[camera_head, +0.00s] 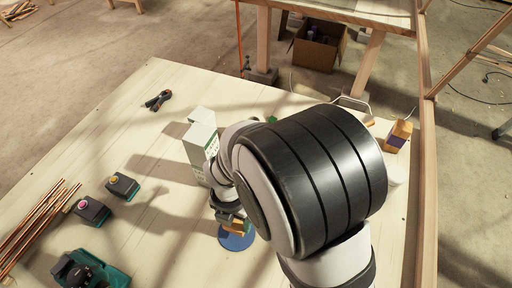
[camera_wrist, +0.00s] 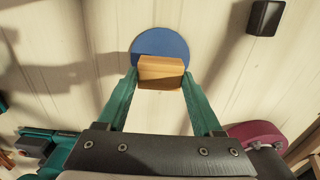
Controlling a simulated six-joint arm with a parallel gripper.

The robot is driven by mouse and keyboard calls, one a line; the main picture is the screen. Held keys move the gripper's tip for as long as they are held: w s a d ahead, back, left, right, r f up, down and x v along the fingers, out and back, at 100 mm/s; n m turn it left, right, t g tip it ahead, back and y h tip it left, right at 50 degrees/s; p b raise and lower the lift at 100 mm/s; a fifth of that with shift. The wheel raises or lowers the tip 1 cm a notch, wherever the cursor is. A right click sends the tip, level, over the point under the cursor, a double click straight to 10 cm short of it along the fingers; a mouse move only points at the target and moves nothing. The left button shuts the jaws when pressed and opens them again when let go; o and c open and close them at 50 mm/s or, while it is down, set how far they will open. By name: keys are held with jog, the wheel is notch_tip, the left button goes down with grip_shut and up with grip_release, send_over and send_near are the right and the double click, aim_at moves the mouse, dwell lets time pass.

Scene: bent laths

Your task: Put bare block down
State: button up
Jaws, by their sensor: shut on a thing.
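The bare wooden block (camera_wrist: 161,72) is held between the two teal fingers of my gripper (camera_wrist: 159,78) in the wrist view. My gripper is shut on the block's sides. A flat blue disc (camera_wrist: 160,38) lies on the pale table behind the block, which overlaps its lower part in this view. In the head view the block (camera_head: 238,225) shows just over the blue disc (camera_head: 237,243), below my wrist. I cannot tell whether the block touches the disc. My arm hides much of the table to the right in the head view.
A white carton with green print (camera_head: 200,150) stands close to my wrist. Two dark button boxes (camera_head: 122,186), (camera_head: 91,210), copper-coloured rods (camera_head: 35,225), a teal tool (camera_head: 85,272) and pliers (camera_head: 158,100) lie on the left. An orange-and-purple box (camera_head: 398,136) stands at right.

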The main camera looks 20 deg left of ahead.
aim_at(235, 223)
jog(key=shift+f, duration=1.8)
jog(key=shift+f, duration=0.1)
jog(key=o, duration=1.3)
jog(key=shift+o, duration=0.2)
